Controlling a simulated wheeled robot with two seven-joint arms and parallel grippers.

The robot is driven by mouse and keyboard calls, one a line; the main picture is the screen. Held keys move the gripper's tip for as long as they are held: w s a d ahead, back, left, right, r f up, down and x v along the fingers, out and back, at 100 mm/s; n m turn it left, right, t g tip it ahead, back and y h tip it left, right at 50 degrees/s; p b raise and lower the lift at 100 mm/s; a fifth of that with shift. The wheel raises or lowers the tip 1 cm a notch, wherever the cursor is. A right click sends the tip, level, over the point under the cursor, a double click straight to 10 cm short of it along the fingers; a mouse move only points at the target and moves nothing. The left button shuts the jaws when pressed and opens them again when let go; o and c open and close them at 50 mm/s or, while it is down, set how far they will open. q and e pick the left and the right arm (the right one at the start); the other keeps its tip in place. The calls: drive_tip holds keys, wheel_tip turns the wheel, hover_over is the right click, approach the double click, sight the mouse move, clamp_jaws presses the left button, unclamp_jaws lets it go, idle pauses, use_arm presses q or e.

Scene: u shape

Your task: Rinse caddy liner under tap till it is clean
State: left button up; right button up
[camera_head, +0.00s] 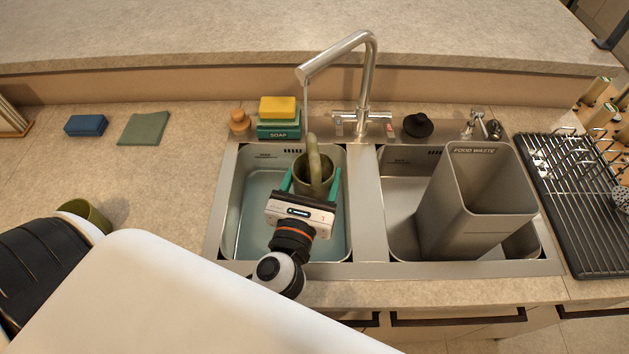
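My white arm link covers the lower left. My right gripper is not in view.
A soap box with sponges (278,130) and a wooden-topped item (239,122) sit behind the left basin. A black drying rack (590,240) is at right. Another olive object (88,213) is partly hidden at left.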

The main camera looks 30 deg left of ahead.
use_arm(q)
drive_tip(key=w+a+f+p, duration=0.1)
drive_tip(key=w+a+f, duration=0.1)
drive_tip(key=w+a, duration=0.4)
drive_tip(key=shift+w, duration=1.65)
drive_tip(key=shift+d, duration=0.15)
drive_tip(key=shift+w+d+p, duration=0.3)
drive_tip(key=shift+d, duration=0.15)
drive_tip(key=shift+a, duration=0.15)
drive_tip(key=shift+s+a, duration=0.35)
drive_tip(key=shift+a, duration=0.05)
drive_tip(key=shift+w+d, duration=0.1)
drive_tip(key=shift+w+d, duration=0.25)
drive_tip(key=shift+d, duration=0.2)
